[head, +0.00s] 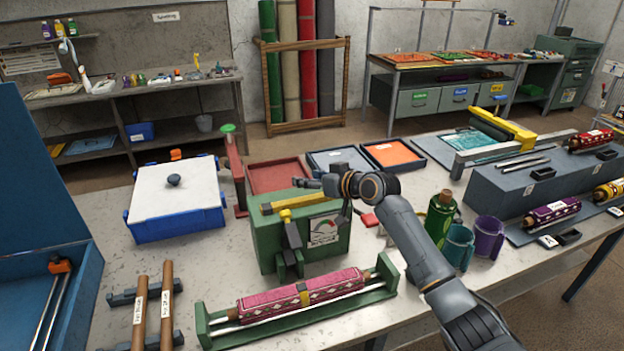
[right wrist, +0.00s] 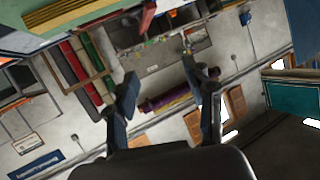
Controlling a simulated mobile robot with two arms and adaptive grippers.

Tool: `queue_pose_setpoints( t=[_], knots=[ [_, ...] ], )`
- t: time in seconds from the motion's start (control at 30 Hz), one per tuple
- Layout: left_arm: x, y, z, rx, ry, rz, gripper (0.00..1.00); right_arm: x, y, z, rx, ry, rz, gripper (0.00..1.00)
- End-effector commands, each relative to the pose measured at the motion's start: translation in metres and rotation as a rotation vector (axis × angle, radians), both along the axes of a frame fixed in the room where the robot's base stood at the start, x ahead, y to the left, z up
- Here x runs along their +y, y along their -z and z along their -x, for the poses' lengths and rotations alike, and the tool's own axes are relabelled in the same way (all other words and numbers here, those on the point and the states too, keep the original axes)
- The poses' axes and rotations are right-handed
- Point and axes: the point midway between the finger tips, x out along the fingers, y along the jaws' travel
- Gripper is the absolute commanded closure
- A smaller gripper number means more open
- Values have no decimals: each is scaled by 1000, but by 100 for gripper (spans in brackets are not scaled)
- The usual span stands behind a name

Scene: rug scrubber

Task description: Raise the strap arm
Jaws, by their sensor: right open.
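A green box-shaped machine (head: 290,245) with a dial label stands in the middle of the table. A yellow bar (head: 290,202) lies along its top edge. A dark arm with a yellow joint (head: 290,232) hangs down its front face; I take one of these to be the strap arm but cannot tell which. My right gripper (head: 308,184) is just above and behind the machine's top, its arm coming from the lower right. In the right wrist view the gripper (right wrist: 160,78) has its fingers apart with nothing between them. A green surface with a yellow strip (right wrist: 70,14) shows at upper left there. My left gripper is not in view.
A patterned pink roll (head: 300,294) lies in a green cradle (head: 215,335) in front of the machine. A blue box with white lid (head: 178,190) stands to the left. A green bottle (head: 440,215) and cups (head: 487,237) stand right, near my arm. Red tray (head: 275,176) lies behind.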

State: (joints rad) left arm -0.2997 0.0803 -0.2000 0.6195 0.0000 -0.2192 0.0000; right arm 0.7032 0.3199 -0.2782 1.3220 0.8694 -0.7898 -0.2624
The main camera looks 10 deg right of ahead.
Motion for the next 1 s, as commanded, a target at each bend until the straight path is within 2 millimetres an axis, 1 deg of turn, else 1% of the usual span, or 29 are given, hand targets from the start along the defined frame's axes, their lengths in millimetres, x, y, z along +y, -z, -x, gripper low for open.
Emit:
queue_pose_setpoints(
  t=[0.17, 0.27, 0.6, 0.7, 0.83, 1.0],
  knots=[
    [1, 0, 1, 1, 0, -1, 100, -5, -3, 7, -1, 1, 0, 47],
    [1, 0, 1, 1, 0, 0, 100, -11, -8, 18, -2, 0, 2, 47],
    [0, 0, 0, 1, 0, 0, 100, -40, -30, 72, -1, 0, 2, 47],
    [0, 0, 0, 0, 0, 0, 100, -47, -35, 84, 0, 1, 3, 47],
    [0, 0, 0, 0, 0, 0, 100, -52, -40, 94, 1, 1, 1, 47],
    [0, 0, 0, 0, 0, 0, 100, -54, -42, 98, 0, 0, 0, 47]
  ],
)
